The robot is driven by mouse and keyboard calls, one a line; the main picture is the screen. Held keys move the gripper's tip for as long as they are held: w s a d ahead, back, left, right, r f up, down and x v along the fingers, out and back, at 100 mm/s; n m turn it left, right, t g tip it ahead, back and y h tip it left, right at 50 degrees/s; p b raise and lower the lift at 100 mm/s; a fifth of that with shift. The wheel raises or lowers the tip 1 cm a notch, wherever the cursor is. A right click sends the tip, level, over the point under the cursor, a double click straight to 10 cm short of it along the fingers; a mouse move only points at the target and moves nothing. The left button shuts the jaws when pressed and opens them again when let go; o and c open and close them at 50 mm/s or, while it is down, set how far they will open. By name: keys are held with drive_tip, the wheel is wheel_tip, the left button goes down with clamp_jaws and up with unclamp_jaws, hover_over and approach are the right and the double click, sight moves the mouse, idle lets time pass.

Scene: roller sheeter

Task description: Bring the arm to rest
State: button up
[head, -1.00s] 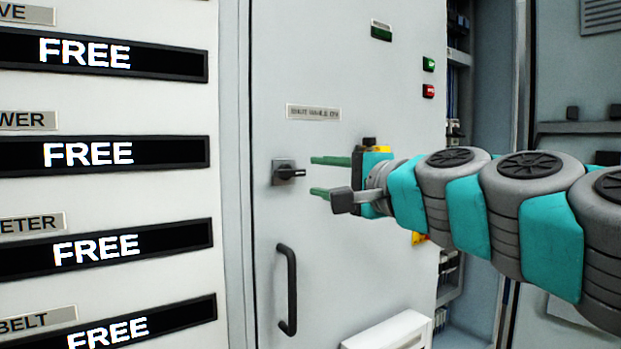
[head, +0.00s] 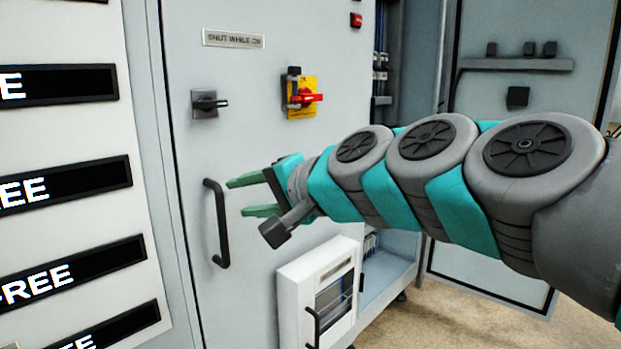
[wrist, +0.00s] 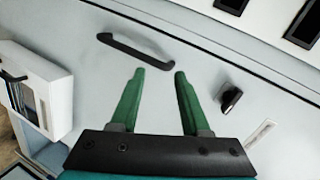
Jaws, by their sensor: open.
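My gripper (head: 236,197) is in the middle of the head view, at the end of my teal and grey arm. Its two green fingers are apart with nothing between them. The fingers point left toward the grey cabinet door, near its black bar handle (head: 217,222). In the wrist view my gripper (wrist: 162,72) is also open and empty. There the bar handle (wrist: 135,52) lies beyond the fingertips, and a gap to it shows. A black rotary knob (head: 208,103) sits on the door above the handle; it also shows in the wrist view (wrist: 231,97), right of the fingers.
A red and yellow switch (head: 303,98) is on the door, above my arm. A small white box with a window (head: 320,290) stands out below my gripper. Display panels reading FREE (head: 62,190) line the left. An open cabinet bay and clear floor (head: 470,320) lie at right.

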drive_tip(key=s+d+f+n+g+h, duration=0.1)
drive_tip(key=s+d+f+g+h, duration=0.15)
drive_tip(key=f, duration=0.55)
drive_tip(key=s+d+f+n+g+h, duration=0.15)
drive_tip(key=s+d+f, duration=0.25)
drive_tip(key=f, duration=0.5)
drive_tip(key=s+d+f+n+g+h, duration=0.2)
drive_tip(key=s+d+f+g+h, duration=0.4)
drive_tip(key=s+d+f, duration=1.1)
drive_tip(key=s+d+h, duration=0.1)
drive_tip(key=s+d, duration=0.1)
drive_tip(key=d, duration=0.1)
drive_tip(key=shift+s, duration=0.3)
drive_tip(key=shift+o, duration=0.3)
